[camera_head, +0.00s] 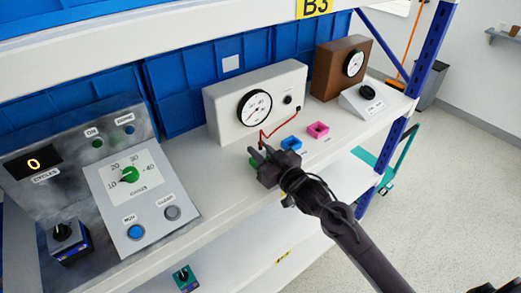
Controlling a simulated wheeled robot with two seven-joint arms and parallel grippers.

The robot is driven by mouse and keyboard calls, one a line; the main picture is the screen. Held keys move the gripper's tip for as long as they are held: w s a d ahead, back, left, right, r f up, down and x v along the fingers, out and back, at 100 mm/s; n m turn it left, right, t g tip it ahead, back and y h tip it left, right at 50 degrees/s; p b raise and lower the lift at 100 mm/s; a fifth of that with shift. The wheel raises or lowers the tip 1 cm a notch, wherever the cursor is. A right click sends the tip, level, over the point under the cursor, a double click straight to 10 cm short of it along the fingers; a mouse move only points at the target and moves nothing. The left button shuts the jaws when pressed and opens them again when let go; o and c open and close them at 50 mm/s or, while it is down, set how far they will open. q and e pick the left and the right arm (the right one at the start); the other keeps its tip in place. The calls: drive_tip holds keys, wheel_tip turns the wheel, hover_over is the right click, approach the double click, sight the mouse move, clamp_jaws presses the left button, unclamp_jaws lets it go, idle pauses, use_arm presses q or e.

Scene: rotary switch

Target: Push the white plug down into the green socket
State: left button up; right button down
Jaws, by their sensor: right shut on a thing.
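My right gripper (262,157) reaches in from the lower right and is at the shelf's front part. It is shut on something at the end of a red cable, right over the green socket. The plug itself is hidden by the fingers, so I cannot tell how deep it sits. A small part of the green socket (253,163) shows beside the fingers. The red cable (276,131) runs from the white meter box (230,98) down to the gripper. My left gripper is not in view.
A blue socket (291,143) and a pink socket (318,130) stand to the right of the gripper. A grey control panel (75,150) with a green knob is at the left. A brown gauge box (331,70) and a white dial box (365,103) stand at the right.

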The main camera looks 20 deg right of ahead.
drive_tip(key=c, duration=1.1)
unclamp_jaws()
drive_tip(key=shift+f, duration=0.1)
drive_tip(key=shift+s+d+f, duration=0.15)
drive_tip(key=shift+s+d, duration=0.05)
drive_tip(key=shift+s, duration=0.2)
drive_tip(key=b+v, duration=0.2)
drive_tip(key=v, duration=0.4)
drive_tip(key=shift+s, duration=0.15)
drive_tip(key=shift+s+d, duration=0.1)
drive_tip(key=shift+s, duration=0.2)
